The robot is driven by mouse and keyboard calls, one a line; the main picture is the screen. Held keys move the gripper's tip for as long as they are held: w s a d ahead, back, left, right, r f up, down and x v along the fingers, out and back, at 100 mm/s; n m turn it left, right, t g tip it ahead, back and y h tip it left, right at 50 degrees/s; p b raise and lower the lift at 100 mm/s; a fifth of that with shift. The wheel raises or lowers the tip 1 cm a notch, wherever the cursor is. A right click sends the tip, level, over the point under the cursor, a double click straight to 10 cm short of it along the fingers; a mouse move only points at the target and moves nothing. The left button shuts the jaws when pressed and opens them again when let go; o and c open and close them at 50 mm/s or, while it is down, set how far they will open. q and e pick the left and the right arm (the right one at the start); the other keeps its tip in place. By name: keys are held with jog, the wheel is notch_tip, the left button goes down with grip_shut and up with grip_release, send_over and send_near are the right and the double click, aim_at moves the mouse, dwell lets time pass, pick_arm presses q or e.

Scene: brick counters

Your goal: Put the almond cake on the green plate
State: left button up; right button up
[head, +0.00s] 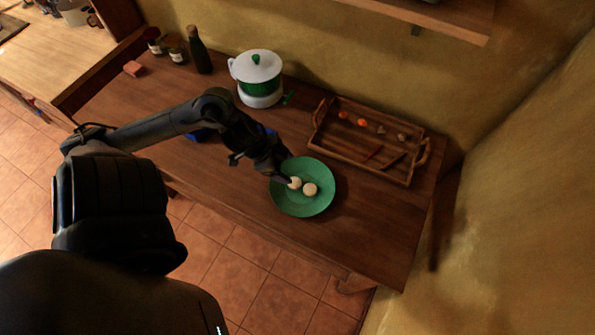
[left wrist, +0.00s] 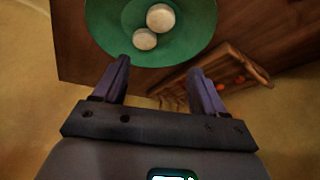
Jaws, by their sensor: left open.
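The green plate (head: 318,172) lies on the wooden counter; the left wrist view also shows it (left wrist: 105,25). Two pale round cakes sit close together on it. One cake (head: 295,183) is nearer my left gripper (head: 284,178), and the other cake (head: 310,189) is just to its right. I cannot tell which is the almond cake. In the left wrist view both cakes (left wrist: 160,17) (left wrist: 145,39) are beyond the fingertips. My left gripper (left wrist: 160,65) is open, with nothing between its fingers, at the plate's left side. My right gripper is not in view.
A wooden tray (head: 335,151) with several small items stands right of the plate. A white and green pot (head: 258,68), a dark bottle (head: 199,52), jars and a reddish block (head: 133,68) stand towards the back left. Something blue is partly hidden behind my arm.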

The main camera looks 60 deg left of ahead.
pick_arm(q)
jog(key=s+d+f+n+g, duration=0.1)
jog(key=d+n, duration=0.1)
jog(key=d, duration=0.6)
jog(key=s+d+f+n+y, duration=0.1)
jog(key=d+f+n, duration=0.1)
jog(key=d, duration=0.7)
jog(key=shift+s+d+g+y, duration=0.2)
jog(key=shift+s+g+y, duration=0.1)
jog(key=shift+g, duration=0.1)
